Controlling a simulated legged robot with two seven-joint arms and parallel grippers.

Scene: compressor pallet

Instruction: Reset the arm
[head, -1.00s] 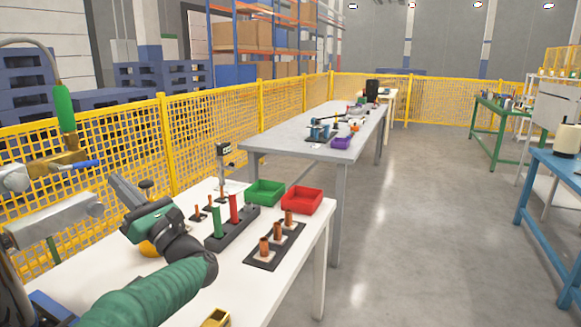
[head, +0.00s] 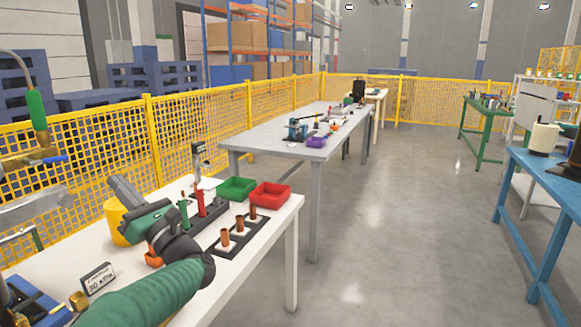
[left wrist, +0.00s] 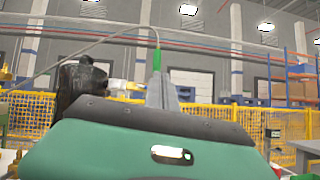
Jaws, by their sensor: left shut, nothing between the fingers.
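My left arm comes in from the lower left of the head view, over the white table (head: 281,222). My left gripper (head: 122,190) points up and to the left, raised above the tabletop. Its fingers are together and nothing shows between them. In the left wrist view the closed fingers (left wrist: 160,92) point upward, away from the table. My right gripper is in neither view.
The white table bears a green bin (head: 236,189), a red bin (head: 270,194), a black holder with copper pieces (head: 239,226), a yellow cup (head: 116,222) and a small sign (head: 98,278). Yellow fencing (head: 195,133) runs behind. Open floor lies right.

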